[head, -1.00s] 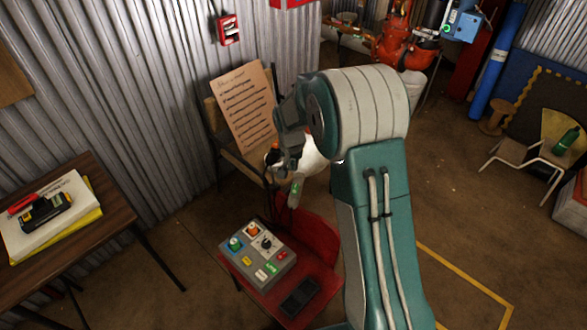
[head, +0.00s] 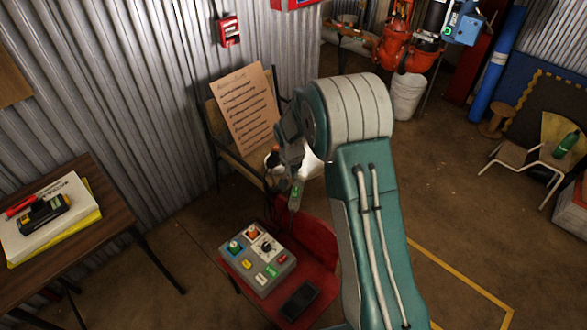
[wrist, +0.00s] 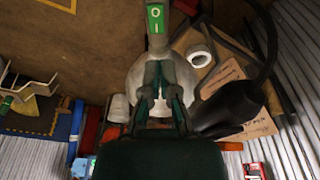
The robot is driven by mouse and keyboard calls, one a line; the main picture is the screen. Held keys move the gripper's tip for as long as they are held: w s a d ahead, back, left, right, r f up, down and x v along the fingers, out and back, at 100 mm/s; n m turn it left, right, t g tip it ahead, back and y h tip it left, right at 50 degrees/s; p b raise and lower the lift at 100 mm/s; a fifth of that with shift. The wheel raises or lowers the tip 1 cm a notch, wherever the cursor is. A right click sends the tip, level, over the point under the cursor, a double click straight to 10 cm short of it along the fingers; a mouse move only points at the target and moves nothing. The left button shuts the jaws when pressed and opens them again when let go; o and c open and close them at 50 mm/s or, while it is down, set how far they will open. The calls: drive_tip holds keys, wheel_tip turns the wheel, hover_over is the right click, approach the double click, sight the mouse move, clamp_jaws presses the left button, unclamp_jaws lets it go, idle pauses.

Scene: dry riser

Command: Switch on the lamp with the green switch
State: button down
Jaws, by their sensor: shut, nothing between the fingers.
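A pale lamp (head: 312,166) with a rounded white shade shows partly behind my arm in the head view. The shade (wrist: 137,78) sits in the middle of the wrist view, beyond my fingers. A green switch marked O and I (wrist: 155,18) is on a pale stem at the top of the wrist view. The same green switch (head: 296,191) shows small in the head view, just below my gripper. My gripper (wrist: 164,72) is shut and empty, in front of the shade. Whether it touches the lamp cannot be told.
A grey control box (head: 258,262) with coloured buttons sits on the red chair (head: 322,262). Another chair (head: 236,148) holds a printed cardboard sheet (head: 245,108) by the corrugated wall. A wooden table (head: 118,205) stands left. The floor right of my arm is fairly clear.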

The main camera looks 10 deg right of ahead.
sight(296, 194)
drive_tip(key=f, duration=0.2)
drive_tip(key=w+d+f, duration=0.1)
drive_tip(key=f, duration=0.5)
drive_tip(key=shift+w+d+f, duration=0.2)
drive_tip(key=shift+w, duration=0.05)
drive_tip(key=shift+a+f, duration=0.15)
drive_tip(key=shift+f, duration=0.1)
drive_tip(key=shift+w, duration=0.1)
drive_tip(key=shift+d+f, duration=0.2)
drive_tip(key=shift+d, duration=0.05)
drive_tip(key=shift+g, duration=0.3)
drive_tip(key=shift+a+f, duration=0.1)
drive_tip(key=shift+s+a, duration=0.35)
drive_tip(key=shift+s, duration=0.55)
